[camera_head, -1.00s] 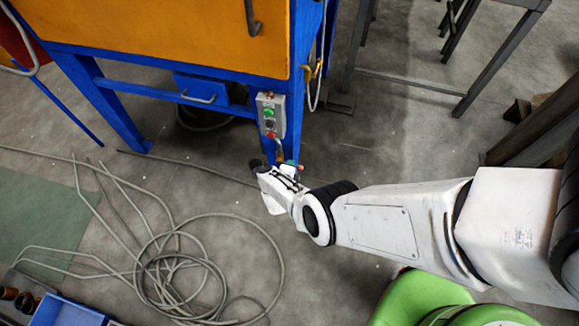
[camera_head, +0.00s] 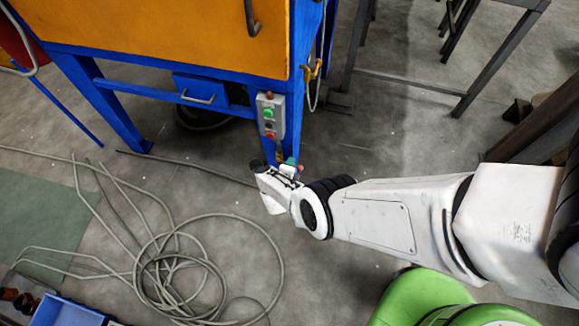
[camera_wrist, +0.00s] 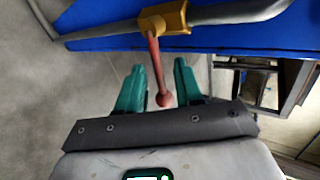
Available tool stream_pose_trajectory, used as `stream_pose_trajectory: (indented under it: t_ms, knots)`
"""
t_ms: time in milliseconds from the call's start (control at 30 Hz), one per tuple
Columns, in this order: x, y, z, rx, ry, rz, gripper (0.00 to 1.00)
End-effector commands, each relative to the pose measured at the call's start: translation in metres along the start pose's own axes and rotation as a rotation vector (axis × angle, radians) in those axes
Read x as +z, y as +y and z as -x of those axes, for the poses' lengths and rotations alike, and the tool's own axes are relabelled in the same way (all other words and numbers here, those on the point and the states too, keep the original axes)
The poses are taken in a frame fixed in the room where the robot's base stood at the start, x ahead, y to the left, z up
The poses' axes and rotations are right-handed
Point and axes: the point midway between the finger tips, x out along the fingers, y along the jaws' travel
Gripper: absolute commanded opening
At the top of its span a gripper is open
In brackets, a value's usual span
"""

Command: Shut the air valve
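The air valve has a brass-coloured body (camera_wrist: 163,17) on a grey pipe in front of a blue beam, at the top of the wrist view. Its red lever (camera_wrist: 154,60) points down toward my gripper and ends in a round red knob (camera_wrist: 164,99). My gripper (camera_wrist: 159,67) is open, with one teal finger on each side of the lever. The knob lies between the fingers, and I see a gap on both sides. In the head view my gripper (camera_head: 289,163) is beside the blue machine leg, below the button box. My wrist largely hides the valve there.
The blue and orange blaster cabinet (camera_head: 170,35) stands behind my gripper, with a grey button box (camera_head: 270,115) on its leg. A coiled hose (camera_head: 180,270) lies on the floor at left. A dark metal frame (camera_head: 410,83) stands at the back right.

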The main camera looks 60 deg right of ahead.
Motion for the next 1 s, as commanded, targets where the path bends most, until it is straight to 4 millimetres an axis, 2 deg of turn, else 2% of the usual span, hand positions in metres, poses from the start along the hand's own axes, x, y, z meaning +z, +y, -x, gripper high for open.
stream_pose_trajectory:
  t_ms: [200, 367, 800, 1000]
  knots:
    - [0.001, -0.001, 0.002, 0.0, -0.001, 0.0, 0.35]
    - [0.001, -0.003, 0.014, 0.001, -0.002, 0.001, 0.35]
    - [0.001, -0.005, 0.083, 0.0, -0.003, 0.002, 0.35]
    - [0.0, -0.002, 0.102, 0.001, 0.0, 0.0, 0.35]
